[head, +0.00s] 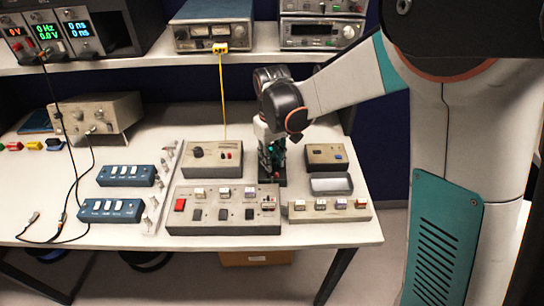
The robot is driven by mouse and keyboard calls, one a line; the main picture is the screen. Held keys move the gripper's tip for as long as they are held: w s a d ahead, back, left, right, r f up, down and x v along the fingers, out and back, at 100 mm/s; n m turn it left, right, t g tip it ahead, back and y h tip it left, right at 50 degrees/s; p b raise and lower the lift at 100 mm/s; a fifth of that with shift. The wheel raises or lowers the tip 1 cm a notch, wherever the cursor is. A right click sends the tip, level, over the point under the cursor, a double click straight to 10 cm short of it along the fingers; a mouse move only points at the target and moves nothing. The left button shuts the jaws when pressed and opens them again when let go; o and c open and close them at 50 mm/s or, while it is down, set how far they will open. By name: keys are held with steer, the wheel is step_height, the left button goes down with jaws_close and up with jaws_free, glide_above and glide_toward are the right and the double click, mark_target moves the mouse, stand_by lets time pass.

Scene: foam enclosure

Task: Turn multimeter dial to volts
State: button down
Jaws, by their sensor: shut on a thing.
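A small dark device (271,181), which appears to be the multimeter, sits on the bench between the grey box with a round knob and the small brown-grey box. My gripper (271,158) reaches down over it from above, pointing at the bench. It is shut on a small part at the device, which looks like its dial. The fingers and wrist hide most of the device's face, so the dial and its setting cannot be read.
A grey knob box (212,173) stands close left of my gripper and a small box (326,158) close right. A switch panel (224,229) lies in front, beside a row of switches (330,216). Instruments fill the shelf (180,60) above. A yellow cable (222,95) hangs behind.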

steer(key=shift+m, duration=0.7)
steer(key=c, duration=1.3)
jaws_free()
steer(key=shift+c, duration=0.2)
step_height(320, 180, up, 12)
